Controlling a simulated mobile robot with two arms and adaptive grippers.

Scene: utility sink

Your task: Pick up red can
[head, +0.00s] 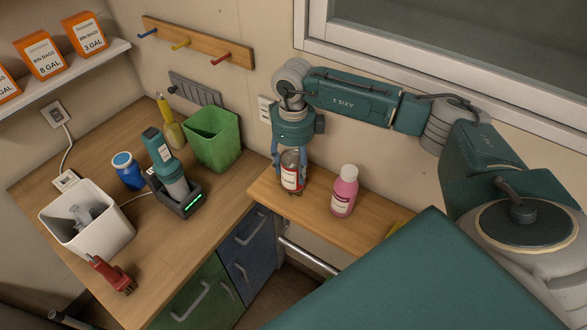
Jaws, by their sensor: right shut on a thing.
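The red can (291,178), with a white label and a dark upper part, is upright over the small wooden shelf to the right of the corner counter. My right gripper (290,168) reaches down from above and is shut on the can, one finger on each side. Whether the can's base touches the shelf is hard to tell. My left gripper is not in view.
A pink bottle (344,191) stands close to the right of the can on the wooden shelf (313,207).

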